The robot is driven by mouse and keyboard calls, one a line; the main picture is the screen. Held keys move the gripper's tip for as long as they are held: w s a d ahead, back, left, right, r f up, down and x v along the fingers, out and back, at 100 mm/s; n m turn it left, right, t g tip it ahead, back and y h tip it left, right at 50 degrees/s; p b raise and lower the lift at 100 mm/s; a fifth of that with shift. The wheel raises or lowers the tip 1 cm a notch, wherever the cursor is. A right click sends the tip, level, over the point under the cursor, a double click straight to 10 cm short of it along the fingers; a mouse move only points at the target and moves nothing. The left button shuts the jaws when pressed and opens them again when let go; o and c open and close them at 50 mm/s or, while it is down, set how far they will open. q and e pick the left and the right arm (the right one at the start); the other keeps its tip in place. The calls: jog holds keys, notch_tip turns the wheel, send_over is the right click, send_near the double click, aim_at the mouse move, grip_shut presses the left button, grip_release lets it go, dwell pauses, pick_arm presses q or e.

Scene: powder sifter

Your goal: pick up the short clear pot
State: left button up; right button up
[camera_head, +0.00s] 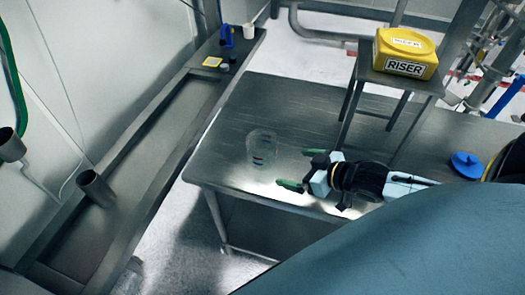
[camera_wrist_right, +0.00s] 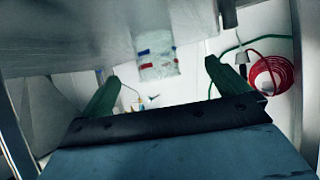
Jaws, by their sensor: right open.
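The short clear pot (camera_head: 262,148) stands near the left front part of the metal table in the head view. It is see-through, with small red and blue marks low on its wall. It also shows in the right wrist view (camera_wrist_right: 157,64), beyond the fingertips and between them. My right gripper (camera_head: 297,169) is open and empty, to the right of the pot, with its green fingers pointing left towards it. There is a gap between the fingertips and the pot. In the right wrist view the gripper (camera_wrist_right: 160,85) also shows spread fingers. My left gripper is not in view.
The metal table (camera_head: 300,110) is bare around the pot. A small stand (camera_head: 419,81) at the back right carries a yellow RISER box (camera_head: 405,53). A blue lid (camera_head: 466,164) lies at the right. A long bench (camera_head: 150,135) on the left holds small items at its far end.

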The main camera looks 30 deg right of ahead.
aim_at(276, 150)
jog(key=shift+n+t+y, duration=0.3)
jog(key=shift+t+y, duration=0.2)
jog(key=shift+y, duration=0.2)
jog(key=w, duration=0.2)
jog(key=w+b, duration=0.1)
jog(key=w, duration=0.5)
jog(key=shift+a+f, duration=0.3)
jog(key=shift+a, duration=0.1)
jog(key=shift+b+x, duration=0.35)
jog(key=shift+x, duration=2.55)
jog(key=c, duration=0.9)
jog(key=shift+r, duration=0.1)
jog(key=shift+c, duration=0.2)
